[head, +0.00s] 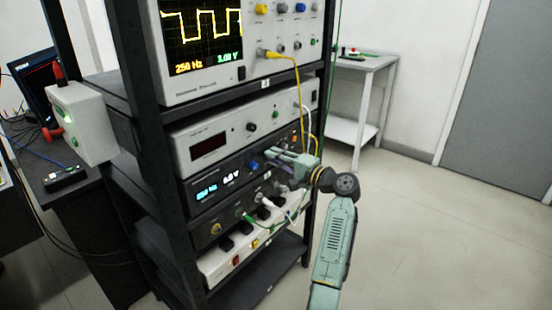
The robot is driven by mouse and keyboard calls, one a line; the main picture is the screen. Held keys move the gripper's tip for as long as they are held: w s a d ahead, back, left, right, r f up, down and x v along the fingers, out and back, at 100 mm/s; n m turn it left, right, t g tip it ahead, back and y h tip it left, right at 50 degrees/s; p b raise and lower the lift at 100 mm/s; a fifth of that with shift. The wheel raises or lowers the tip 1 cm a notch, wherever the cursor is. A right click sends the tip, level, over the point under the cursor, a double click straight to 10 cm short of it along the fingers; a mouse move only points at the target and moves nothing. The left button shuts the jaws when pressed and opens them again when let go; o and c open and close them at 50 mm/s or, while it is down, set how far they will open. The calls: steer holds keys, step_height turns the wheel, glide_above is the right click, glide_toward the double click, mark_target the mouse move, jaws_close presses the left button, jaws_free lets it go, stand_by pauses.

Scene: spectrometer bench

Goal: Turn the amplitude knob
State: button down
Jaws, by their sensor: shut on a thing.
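The dark signal generator (192,197) sits on a middle level of the rack, with a small lit display (207,191). The display shows a frequency in cyan, which looks like 250 Hz, and a small voltage in white. A blue knob (253,166) shows on its panel just left of my gripper. My gripper (272,166) reaches in from the right and is shut at the right part of this panel, on what appears to be the amplitude knob. The fingers hide that knob, and I cannot read its label or its angle.
An oscilloscope (201,42) above shows a yellow square wave and 250 Hz. A yellow cable (298,95) and a white cable hang close to my gripper. A power strip (228,262) with plugs sits below. Floor right of the rack is clear; a side table (362,66) stands behind.

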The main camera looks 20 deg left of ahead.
steer(key=c, duration=1.5)
jaws_free()
steer(key=shift+o, duration=0.2)
steer(key=v, duration=1.2)
